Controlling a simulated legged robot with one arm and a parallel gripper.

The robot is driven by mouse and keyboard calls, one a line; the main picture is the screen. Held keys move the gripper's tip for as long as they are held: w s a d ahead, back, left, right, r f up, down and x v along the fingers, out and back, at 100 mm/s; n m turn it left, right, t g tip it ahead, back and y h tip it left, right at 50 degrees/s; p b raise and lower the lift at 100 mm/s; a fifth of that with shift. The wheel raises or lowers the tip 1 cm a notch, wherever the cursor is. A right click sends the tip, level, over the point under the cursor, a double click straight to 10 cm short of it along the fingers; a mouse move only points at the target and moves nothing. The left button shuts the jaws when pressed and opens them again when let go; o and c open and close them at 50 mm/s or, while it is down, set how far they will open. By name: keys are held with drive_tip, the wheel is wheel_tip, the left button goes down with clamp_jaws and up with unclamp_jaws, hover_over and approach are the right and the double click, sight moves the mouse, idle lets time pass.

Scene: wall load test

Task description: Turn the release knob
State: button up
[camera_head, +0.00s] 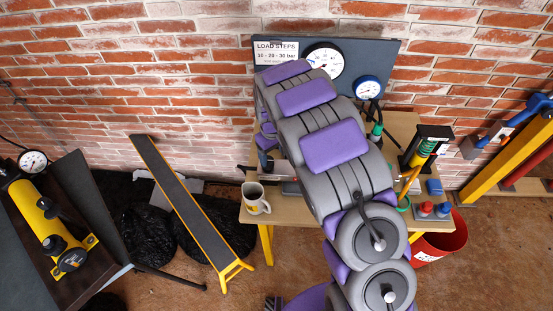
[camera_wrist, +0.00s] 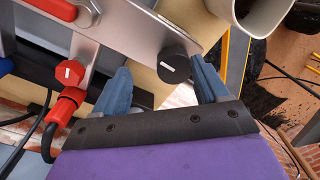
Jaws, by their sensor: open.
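In the wrist view a round black knob (camera_wrist: 179,62) with a white mark sits on a grey metal plate (camera_wrist: 135,28). It looks like the release knob. My gripper (camera_wrist: 160,66) is open, with one blue-grey finger on each side of this knob. A red knob (camera_wrist: 70,73) is left of my gripper, above a red hose fitting (camera_wrist: 66,106).
A mug (camera_head: 256,199) stands on the wooden bench (camera_head: 283,208), close to my gripper. A blue-grey panel (camera_head: 383,52) with two gauges rises behind. A yellow-and-black cylinder (camera_head: 425,147) and small red-capped items stand at right. A red bucket (camera_head: 440,240) is on the floor.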

sight(269, 161)
drive_tip(key=a+f, duration=0.1)
drive_tip(key=a, duration=0.2)
drive_tip(key=a+f, duration=0.1)
drive_tip(key=shift+a+f, duration=0.6)
drive_tip(key=shift+f, duration=0.05)
drive_tip(key=shift+d, duration=0.35)
drive_tip(key=shift+o, duration=0.6)
drive_tip(key=d, duration=0.4)
drive_tip(key=shift+s+d+r, duration=0.1)
drive_tip(key=shift+d+r, duration=0.2)
drive_tip(key=shift+c, duration=0.7)
drive_tip(key=a, duration=0.3)
drive_tip(key=shift+a+f, duration=0.25)
drive_tip(key=shift+a, duration=0.1)
drive_tip(key=c, duration=0.5)
drive_tip(key=shift+a, duration=0.1)
drive_tip(key=shift+c, duration=0.6)
drive_tip(key=shift+d+r, duration=0.15)
drive_tip(key=shift+d, duration=1)
drive_tip(key=c, duration=0.4)
drive_tip(key=shift+a, duration=0.4)
drive_tip(key=o, duration=0.8)
drive_tip(key=shift+d, duration=0.1)
drive_tip(key=shift+o, duration=1.2)
